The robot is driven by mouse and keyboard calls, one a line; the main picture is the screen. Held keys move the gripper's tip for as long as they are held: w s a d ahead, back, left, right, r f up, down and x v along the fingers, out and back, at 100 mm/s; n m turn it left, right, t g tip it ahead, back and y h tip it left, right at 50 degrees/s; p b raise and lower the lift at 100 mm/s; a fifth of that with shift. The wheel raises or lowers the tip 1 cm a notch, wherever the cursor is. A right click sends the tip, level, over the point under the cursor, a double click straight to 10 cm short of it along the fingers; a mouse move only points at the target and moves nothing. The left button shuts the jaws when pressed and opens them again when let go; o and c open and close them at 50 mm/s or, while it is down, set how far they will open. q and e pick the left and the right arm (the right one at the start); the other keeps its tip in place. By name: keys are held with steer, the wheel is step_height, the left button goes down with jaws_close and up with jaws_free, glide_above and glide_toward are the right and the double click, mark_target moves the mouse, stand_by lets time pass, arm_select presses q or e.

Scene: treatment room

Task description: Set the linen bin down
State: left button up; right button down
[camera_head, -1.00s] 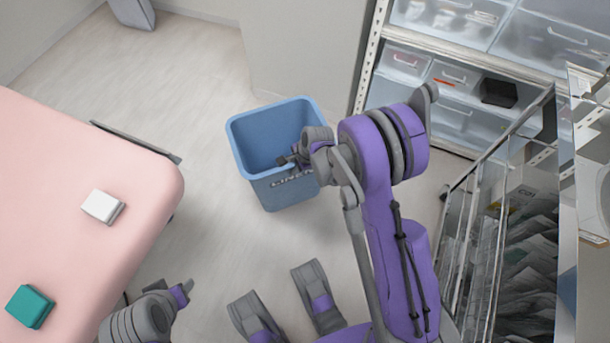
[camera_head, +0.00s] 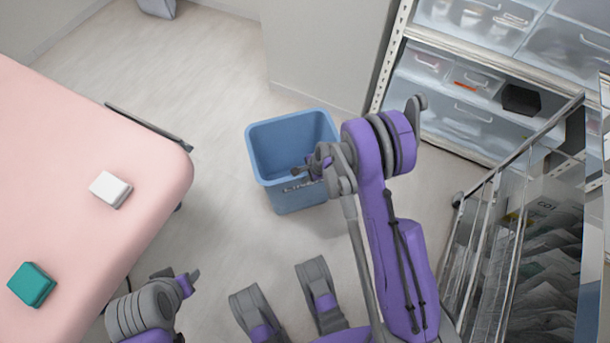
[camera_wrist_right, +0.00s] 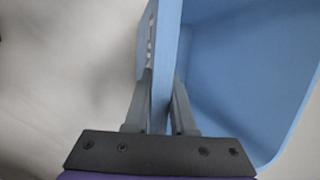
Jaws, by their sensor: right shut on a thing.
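The linen bin (camera_head: 292,135) is a blue, open-topped, empty-looking bin with lettering on its near side, in the middle of the head view. My right gripper (camera_head: 304,170) is at its near right rim. In the right wrist view the two fingers (camera_wrist_right: 160,108) are on either side of the bin's wall (camera_wrist_right: 158,60), shut on it. The bin looks upright. I cannot tell whether its bottom touches the floor. My left gripper (camera_head: 188,283) is at the lower left, away from the bin, and its jaws do not show clearly.
A pink padded table (camera_head: 100,150) on the left holds a white box (camera_head: 110,189) and a teal box (camera_head: 32,284). Shelving with clear drawers (camera_head: 470,100) stands at the back right, and a wire rack (camera_head: 510,240) on the right. Pale floor (camera_head: 215,120) is free around the bin.

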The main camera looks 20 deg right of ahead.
steer(key=c, duration=0.8)
jaws_free()
steer(key=shift+f, duration=0.1)
steer(key=shift+o, duration=0.2)
steer(key=s+r+n+p, duration=0.2)
steer(key=s+r, duration=0.1)
steer(key=r, duration=0.6)
steer(key=s+r+n+p, duration=0.1)
steer(key=s+r+n, duration=0.15)
steer(key=r, duration=0.75)
steer(key=s+a+r+n+h, duration=0.1)
steer(key=s+a+r+n, duration=0.1)
steer(key=s+r+n, duration=0.3)
steer(key=s+a+r+n+t+h, duration=0.1)
steer(key=s+r+n, duration=0.4)
steer(key=s+n, duration=0.4)
steer(key=shift+s+a+r+h, duration=0.3)
steer(key=shift+s+a+r, duration=0.1)
steer(key=shift+s, duration=2.1)
